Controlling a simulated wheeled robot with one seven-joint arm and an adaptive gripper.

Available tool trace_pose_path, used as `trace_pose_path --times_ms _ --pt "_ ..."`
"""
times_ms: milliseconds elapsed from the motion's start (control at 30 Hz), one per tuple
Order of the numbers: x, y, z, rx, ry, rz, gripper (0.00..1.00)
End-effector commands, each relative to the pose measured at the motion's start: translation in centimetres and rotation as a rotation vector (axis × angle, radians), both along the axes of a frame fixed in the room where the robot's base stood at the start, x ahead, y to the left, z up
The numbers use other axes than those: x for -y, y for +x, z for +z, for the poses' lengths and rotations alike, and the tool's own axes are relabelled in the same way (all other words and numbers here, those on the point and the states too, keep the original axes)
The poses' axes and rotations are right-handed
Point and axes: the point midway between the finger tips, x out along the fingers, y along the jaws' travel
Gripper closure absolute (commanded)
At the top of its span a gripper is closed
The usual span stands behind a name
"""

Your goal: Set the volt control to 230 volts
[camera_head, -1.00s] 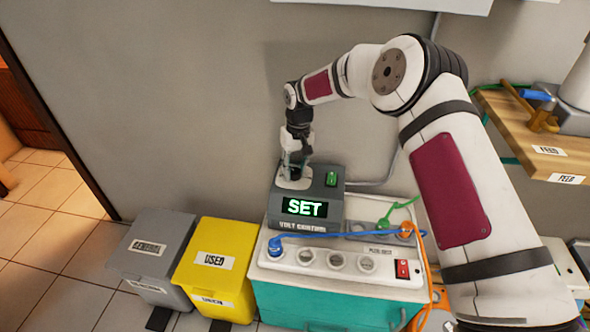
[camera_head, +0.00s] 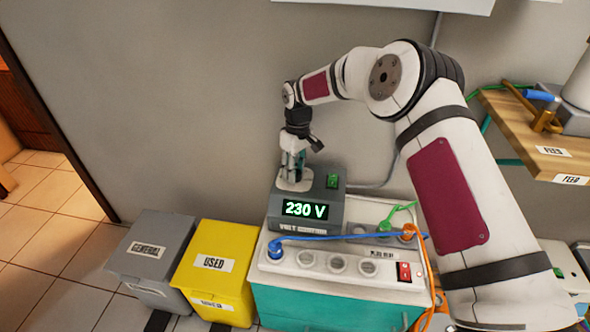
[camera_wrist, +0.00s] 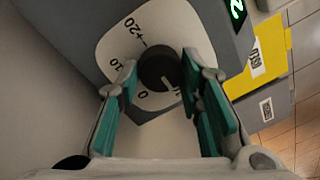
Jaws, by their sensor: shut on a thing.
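The volt control (camera_head: 335,212) is a dark grey box on top of a white-and-teal cabinet, and its green display (camera_head: 306,209) reads 230 V. Its black knob (camera_wrist: 159,70) sits on a white dial plate (camera_wrist: 150,25) in the wrist view. Dial marks 20, 10 and 0 show there; other marks are partly hidden. A white line on the knob points down and slightly right in that view. My gripper (camera_wrist: 160,72) is shut on the knob, with one teal-padded finger on each side. It also shows in the head view (camera_head: 293,178), pointing down over the dial.
A green switch (camera_head: 332,181) is on the box's top, right of my gripper. A power strip (camera_head: 338,263) with a blue cable and red switch lies in front. Yellow (camera_head: 213,270) and grey (camera_head: 150,255) bins stand left. A wooden shelf (camera_head: 530,130) is at right.

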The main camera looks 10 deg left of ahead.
Motion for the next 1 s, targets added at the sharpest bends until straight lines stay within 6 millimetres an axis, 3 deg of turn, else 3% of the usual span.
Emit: trace_pose_path --times_ms 267,300,400,767,1000 --pt "0.1 0.0 -0.1 0.0 -0.002 0.002 0.94" --pt "0.1 0.0 -0.1 0.0 -0.002 0.002 0.64" --pt "0.1 0.0 -0.1 0.0 -0.002 0.002 0.46" --pt "0.0 0.1 0.4 0.001 -0.001 0.001 0.46" --pt "0.1 0.3 4.1 0.004 0.001 -0.001 0.46"
